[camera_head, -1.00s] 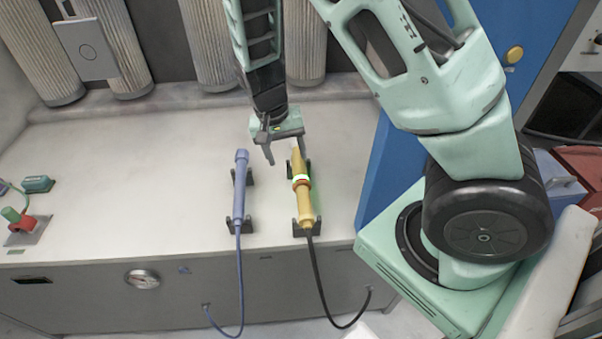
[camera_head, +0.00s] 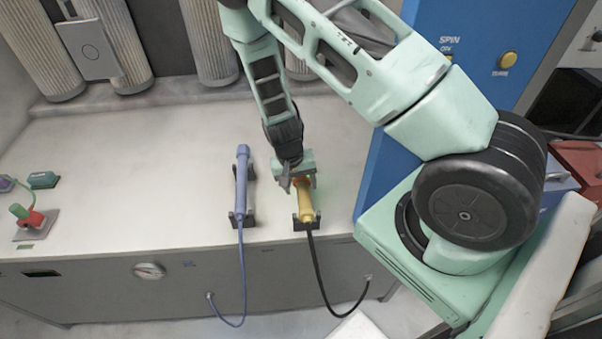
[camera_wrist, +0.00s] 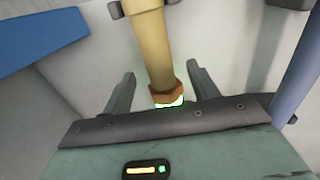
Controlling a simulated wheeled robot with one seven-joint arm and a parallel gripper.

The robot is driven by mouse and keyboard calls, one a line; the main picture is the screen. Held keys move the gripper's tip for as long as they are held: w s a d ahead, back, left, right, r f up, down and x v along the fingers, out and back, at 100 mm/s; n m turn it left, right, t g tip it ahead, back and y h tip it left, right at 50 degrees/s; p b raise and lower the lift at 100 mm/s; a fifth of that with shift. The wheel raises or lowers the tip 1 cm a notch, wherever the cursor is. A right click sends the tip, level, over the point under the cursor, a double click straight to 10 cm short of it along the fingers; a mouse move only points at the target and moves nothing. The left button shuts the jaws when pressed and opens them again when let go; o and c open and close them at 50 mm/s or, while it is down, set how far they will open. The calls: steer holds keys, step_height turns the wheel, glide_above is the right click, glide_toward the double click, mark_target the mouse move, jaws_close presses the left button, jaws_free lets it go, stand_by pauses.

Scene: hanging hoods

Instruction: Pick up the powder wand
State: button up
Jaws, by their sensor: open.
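A yellow wand (camera_head: 305,203) with an orange collar and a glowing green ring rests in a black holder (camera_head: 306,223) on the grey bench, with a black cable. A blue wand (camera_head: 242,185) lies in a similar holder to its left, with a blue cable. Which of them is the powder wand, no readable label shows. My gripper (camera_head: 299,184) is over the upper part of the yellow wand. In the wrist view, the yellow wand (camera_wrist: 151,48) runs between the two open fingers (camera_wrist: 162,90), with clearance on both sides. The gripper hides the wand's upper end in the head view.
A red and green control (camera_head: 28,217) sits at the bench's left end. Pleated filter columns (camera_head: 112,45) stand at the back. A blue cabinet (camera_head: 470,50) is on the right. The bench's middle-left is clear.

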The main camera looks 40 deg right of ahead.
steer(key=shift+s+d+f+p, duration=0.1)
steer(key=shift+d+f+p, duration=0.1)
steer(key=shift+f, duration=0.5)
steer(key=shift+s+d+f+p, duration=0.1)
steer(key=shift+f+p, duration=0.05)
steer(key=shift+f, duration=0.5)
steer(key=c, duration=1.1)
steer(key=shift+c, duration=0.2)
steer(key=shift+r, duration=0.1)
step_height(320, 180, up, 9)
steer(key=b, duration=0.2)
steer(key=shift+r+b, duration=0.2)
steer(key=shift+b, duration=0.1)
steer(key=shift+r+p, duration=2.2)
steer(key=shift+r, duration=0.55)
